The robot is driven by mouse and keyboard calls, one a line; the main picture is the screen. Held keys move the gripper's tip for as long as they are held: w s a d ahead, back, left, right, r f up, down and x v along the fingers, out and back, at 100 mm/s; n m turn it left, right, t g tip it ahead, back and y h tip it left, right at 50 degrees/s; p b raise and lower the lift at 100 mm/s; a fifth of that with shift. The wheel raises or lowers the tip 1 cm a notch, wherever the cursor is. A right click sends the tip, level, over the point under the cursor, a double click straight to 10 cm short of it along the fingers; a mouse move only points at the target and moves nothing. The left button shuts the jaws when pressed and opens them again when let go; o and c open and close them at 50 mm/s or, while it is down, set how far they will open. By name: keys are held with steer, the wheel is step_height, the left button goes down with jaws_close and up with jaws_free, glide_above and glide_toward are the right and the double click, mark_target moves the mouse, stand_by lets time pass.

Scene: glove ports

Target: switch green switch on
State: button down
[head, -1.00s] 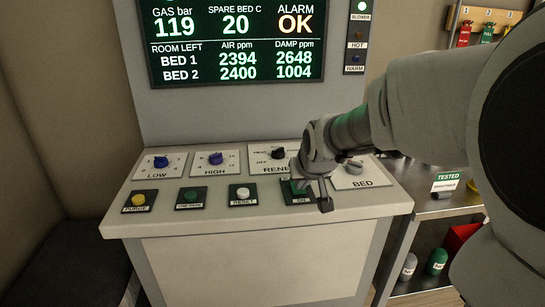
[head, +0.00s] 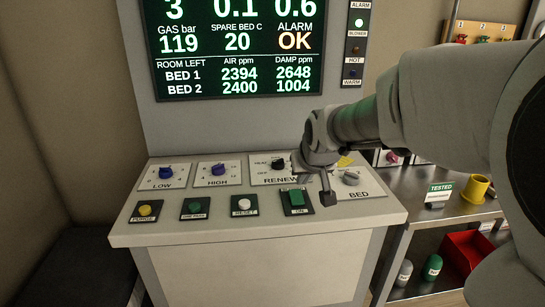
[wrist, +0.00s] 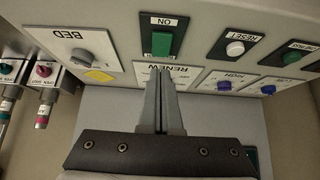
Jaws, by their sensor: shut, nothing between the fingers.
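The green switch (head: 297,198) sits on a black plate marked ON, near the right end of the console's front row. Which way it is tipped is hard to tell. It also shows whole in the wrist view (wrist: 162,43), with its label upside down. My gripper (head: 327,198) is shut and empty, just right of the switch in the head view. In the wrist view my fingers (wrist: 161,82) lie together over the RENEW dial plate, their tips just short of the switch plate. I see no contact with the switch.
The RESET button (head: 244,205) and a green button (head: 195,208) stand left of the switch. The BED dial (head: 351,178) is close on the right, and the RENEW dial (head: 279,164) is behind. A metal shelf (head: 410,215) stands right of the console.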

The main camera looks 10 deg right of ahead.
steer(key=s+r, duration=0.5)
steer(key=s, duration=0.1)
steer(key=shift+s+p, duration=0.3)
steer(key=shift+p, duration=0.15)
steer(key=s+r+g+p, duration=0.1)
steer(key=s+p, duration=0.3)
steer(key=s, duration=0.5)
steer(key=s+r+g+p, duration=0.1)
steer(key=s+r+p, duration=0.3)
steer(key=s, duration=0.5)
steer(key=shift+s+r, duration=0.3)
steer(key=shift+d, duration=0.1)
